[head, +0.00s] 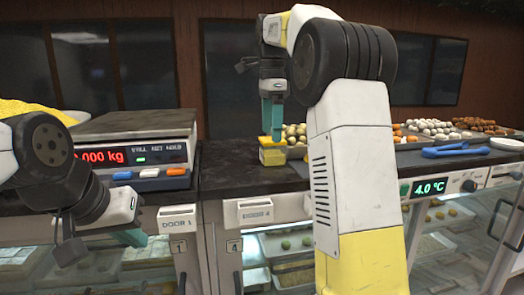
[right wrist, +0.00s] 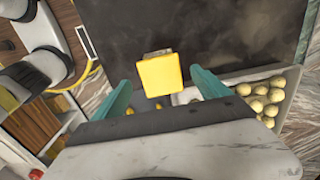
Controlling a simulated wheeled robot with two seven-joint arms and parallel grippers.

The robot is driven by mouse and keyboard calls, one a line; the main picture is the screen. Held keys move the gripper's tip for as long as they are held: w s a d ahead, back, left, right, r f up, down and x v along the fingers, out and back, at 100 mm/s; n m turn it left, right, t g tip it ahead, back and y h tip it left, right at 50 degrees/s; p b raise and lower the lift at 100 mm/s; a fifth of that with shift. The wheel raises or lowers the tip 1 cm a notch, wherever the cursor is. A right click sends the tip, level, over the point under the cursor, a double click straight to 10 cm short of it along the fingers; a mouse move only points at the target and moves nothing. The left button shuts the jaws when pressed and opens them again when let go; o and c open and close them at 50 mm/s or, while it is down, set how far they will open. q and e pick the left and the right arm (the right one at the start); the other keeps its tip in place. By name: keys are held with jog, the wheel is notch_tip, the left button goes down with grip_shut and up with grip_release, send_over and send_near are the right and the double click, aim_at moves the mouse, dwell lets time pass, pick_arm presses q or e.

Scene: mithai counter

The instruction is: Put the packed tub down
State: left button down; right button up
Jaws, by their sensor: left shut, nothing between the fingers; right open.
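The packed tub (head: 272,157), small with a yellow lid, stands upright on the dark counter near its front edge. It also shows in the right wrist view (right wrist: 160,75), between and slightly beyond my fingertips. My right gripper (head: 272,134) points down over the tub. Its teal fingers are open, and in the right wrist view (right wrist: 161,80) a gap shows on each side of the lid. My left gripper (head: 136,238) is low at the left, in front of the counter front, shut and empty, far from the tub.
A weighing scale (head: 140,125) stands left of the tub. A tray of round sweets (right wrist: 262,100) lies close by the tub. More sweets (head: 432,127) and blue tongs (head: 445,150) lie at the right. The dark counter top (head: 232,165) left of the tub is clear.

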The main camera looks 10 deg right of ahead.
aim_at(272, 150)
jog(key=shift+s+f, duration=0.1)
jog(key=shift+f, duration=0.75)
jog(key=shift+d+f, duration=0.2)
jog(key=shift+f, duration=2.45)
jog(key=c, duration=1.6)
jog(key=shift+c, duration=0.2)
jog(key=shift+r, duration=0.1)
